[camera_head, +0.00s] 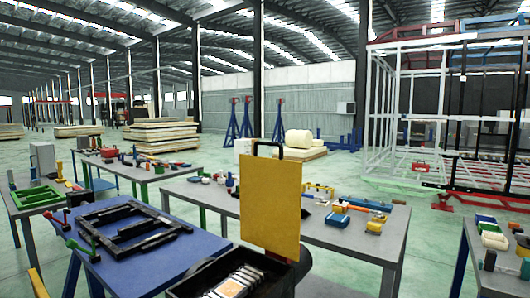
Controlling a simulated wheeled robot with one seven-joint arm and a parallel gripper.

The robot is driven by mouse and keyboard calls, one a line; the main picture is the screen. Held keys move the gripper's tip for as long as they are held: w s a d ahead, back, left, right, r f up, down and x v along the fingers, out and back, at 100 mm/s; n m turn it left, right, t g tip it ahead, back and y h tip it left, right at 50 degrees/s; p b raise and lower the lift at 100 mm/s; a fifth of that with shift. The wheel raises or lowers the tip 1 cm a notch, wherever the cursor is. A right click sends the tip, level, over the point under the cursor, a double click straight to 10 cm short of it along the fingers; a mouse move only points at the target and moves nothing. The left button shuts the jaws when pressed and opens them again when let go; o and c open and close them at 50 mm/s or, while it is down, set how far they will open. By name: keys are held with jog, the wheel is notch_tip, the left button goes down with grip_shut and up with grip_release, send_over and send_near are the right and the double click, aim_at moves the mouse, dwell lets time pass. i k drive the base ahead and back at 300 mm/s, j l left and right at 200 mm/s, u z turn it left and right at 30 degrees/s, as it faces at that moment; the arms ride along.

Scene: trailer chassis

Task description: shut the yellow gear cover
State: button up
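The yellow gear cover (270,207) is a flat panel standing upright, so it is open. A black handle (282,147) is on its top edge. The cover rises at the back of a black open box (185,291) at the bottom of the view. Metallic parts and an orange-topped piece (228,288) show inside the box; its lower part is cut off by the frame. My gripper is not in view.
A blue-topped table (150,262) with a black frame (125,232) stands left of the box. Behind the cover, a grey table (355,238) holds small coloured tools. Another table (478,262) is at the right edge. Green floor shows between the tables.

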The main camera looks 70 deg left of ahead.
aim_at(271, 188)
jog(key=u, duration=1.8)
jog(key=i+l, duration=0.15)
jog(key=l, duration=0.25)
jog(key=i+l, duration=0.2)
jog(key=l, duration=0.15)
jog(key=i+l, duration=0.15)
jog(key=l, duration=0.25)
